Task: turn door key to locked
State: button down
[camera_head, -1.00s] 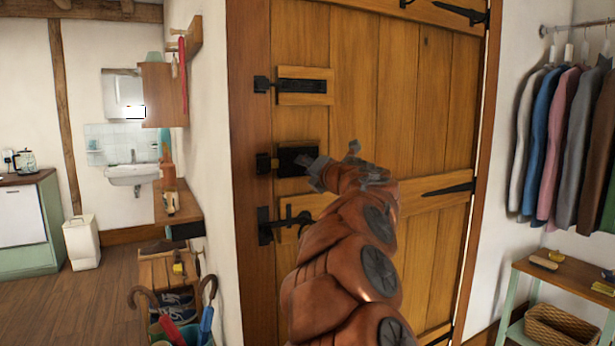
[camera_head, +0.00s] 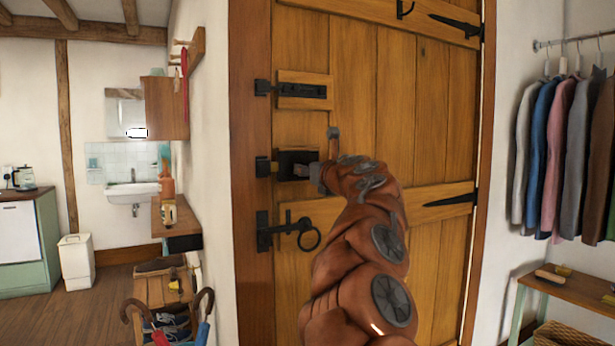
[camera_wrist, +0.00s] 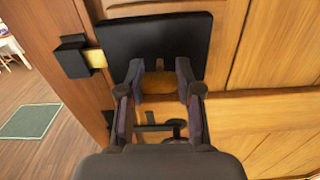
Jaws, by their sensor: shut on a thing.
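The black door lock (camera_head: 297,157) is a box on the wooden plank door, left of my gripper (camera_head: 318,172). In the wrist view the lock (camera_wrist: 165,38) fills the top, and a brass bolt (camera_wrist: 97,58) bridges the gap between it and the black keeper (camera_wrist: 72,57) on the frame. The brass key (camera_wrist: 157,87) points into the lock, with its rounded bow between my two fingers. My gripper (camera_wrist: 160,76) is shut on this bow. In the head view the gripper and arm hide the key.
A black latch with a ring handle (camera_head: 308,236) is below the lock, close under my arm. A black slide bolt (camera_head: 300,90) is above. Hanging clothes (camera_head: 570,150) and a shelf (camera_head: 570,290) stand right. A bench (camera_head: 165,290) with umbrellas is left.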

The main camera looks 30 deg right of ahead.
jog(key=shift+n, duration=0.3)
jog(key=c, duration=0.8)
grip_release()
jog(key=shift+o, duration=0.2)
jog(key=s+a, duration=0.1)
jog(key=s, duration=1.1)
